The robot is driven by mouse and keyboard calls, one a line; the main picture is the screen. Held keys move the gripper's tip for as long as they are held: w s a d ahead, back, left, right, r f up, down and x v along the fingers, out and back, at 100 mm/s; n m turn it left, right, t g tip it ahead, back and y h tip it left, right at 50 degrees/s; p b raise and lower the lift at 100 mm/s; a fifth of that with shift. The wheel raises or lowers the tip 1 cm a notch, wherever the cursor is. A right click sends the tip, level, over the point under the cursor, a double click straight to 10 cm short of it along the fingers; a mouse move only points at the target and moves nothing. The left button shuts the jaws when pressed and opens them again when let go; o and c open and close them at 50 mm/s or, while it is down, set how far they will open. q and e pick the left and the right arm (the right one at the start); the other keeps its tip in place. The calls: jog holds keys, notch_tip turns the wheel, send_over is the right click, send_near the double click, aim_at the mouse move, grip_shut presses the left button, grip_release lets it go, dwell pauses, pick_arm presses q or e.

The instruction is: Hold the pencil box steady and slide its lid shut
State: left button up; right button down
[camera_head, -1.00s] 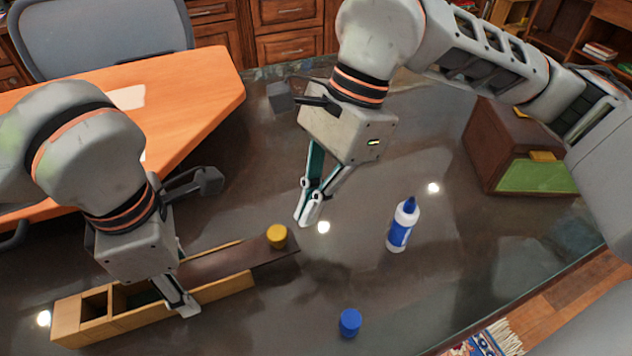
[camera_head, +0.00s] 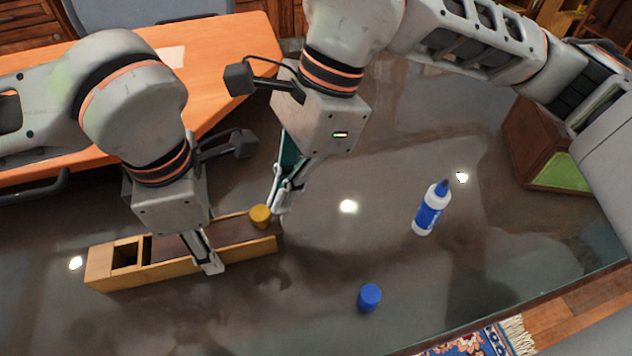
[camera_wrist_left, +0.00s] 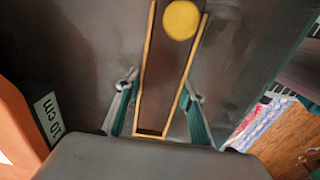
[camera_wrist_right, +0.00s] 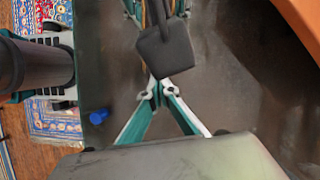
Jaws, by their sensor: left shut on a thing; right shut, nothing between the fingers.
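The pencil box (camera_head: 165,271) is a long, light wooden box lying on the dark glossy tabletop. Its dark brown lid (camera_head: 232,232), with a round yellow knob (camera_head: 260,216), lies along most of the box. One square compartment (camera_head: 125,255) is uncovered at the left end. My left gripper (camera_head: 208,262) is shut across the box's sides near its middle; its fingers straddle it in the left wrist view (camera_wrist_left: 165,110). My right gripper (camera_head: 277,205) is shut and empty by the knob and the lid's right end; whether it touches is unclear. The right wrist view shows its fingertips together (camera_wrist_right: 160,92).
A blue cylinder (camera_head: 369,297) is near the front. A brown case with a green panel (camera_head: 556,172) is at the far right. An orange desk (camera_head: 232,60) lies behind. The middle of the tabletop is clear.

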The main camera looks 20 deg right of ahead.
pick_arm(q)
jog(key=shift+d, duration=0.1)
pick_arm(e)
jog(key=shift+a, duration=0.85)
jog(key=shift+d, duration=0.1)
jog(key=w+d+r, duration=0.1)
jog(key=d+r, duration=0.6)
jog(key=r, duration=0.2)
jog(key=shift+w+d+r, duration=0.15)
jog(key=shift+w+d, duration=0.1)
jog(key=shift+d, duration=0.1)
pick_arm(q)
jog(key=o, duration=1.4)
